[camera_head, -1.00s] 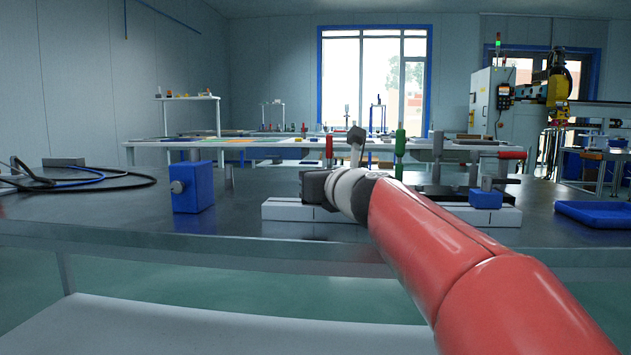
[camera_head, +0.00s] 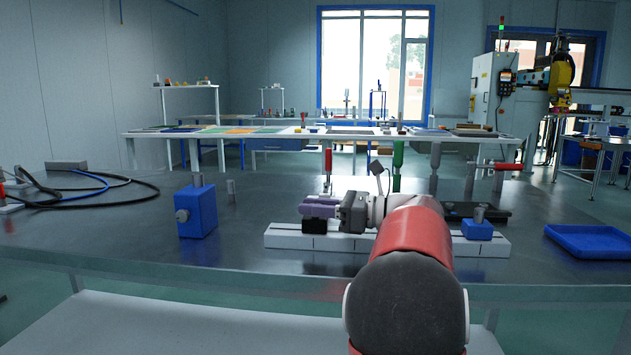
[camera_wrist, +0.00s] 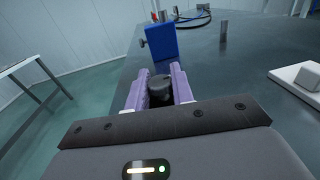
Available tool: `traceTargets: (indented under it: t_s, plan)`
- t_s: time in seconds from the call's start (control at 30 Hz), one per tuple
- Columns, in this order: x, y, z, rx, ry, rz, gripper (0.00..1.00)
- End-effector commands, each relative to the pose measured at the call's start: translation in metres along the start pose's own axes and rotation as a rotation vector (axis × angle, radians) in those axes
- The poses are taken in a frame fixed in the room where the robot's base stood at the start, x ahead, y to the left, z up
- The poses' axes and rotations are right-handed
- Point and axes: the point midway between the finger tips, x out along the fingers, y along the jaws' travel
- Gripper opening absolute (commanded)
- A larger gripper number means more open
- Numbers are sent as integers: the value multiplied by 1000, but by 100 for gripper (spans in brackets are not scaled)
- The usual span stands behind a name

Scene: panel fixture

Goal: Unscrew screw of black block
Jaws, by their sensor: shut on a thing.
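The black block (camera_head: 314,226) sits on the left part of a white slotted rail on the table. My gripper (camera_head: 316,208) lies level just above it, pointing left, with its purple fingers over the block. In the wrist view my gripper (camera_wrist: 159,88) is closed around a dark round screw (camera_wrist: 160,92) between its fingers. The screw is hidden in the head view, and its lower end is hidden in the wrist view. The black block's underside and far side cannot be seen.
A blue block (camera_head: 196,212) with a grey knob stands left of the rail (camera_head: 285,237). A smaller blue block (camera_head: 477,230) sits on the rail's right part. Upright toggle clamps stand behind it. A blue tray (camera_head: 587,241) is at right; cables (camera_head: 95,183) lie at left.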

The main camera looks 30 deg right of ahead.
Motion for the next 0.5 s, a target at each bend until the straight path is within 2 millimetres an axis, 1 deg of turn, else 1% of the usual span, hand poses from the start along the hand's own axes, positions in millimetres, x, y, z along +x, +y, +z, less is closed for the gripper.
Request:
traceTargets:
  t_s: [0.03,0.2,0.5]
  plan:
    - [-1,-3,9,6,2,39,1]
    - [-2,-2,7,3,0,199,1]
    - [-2,-2,2,-2,-4,417,1]
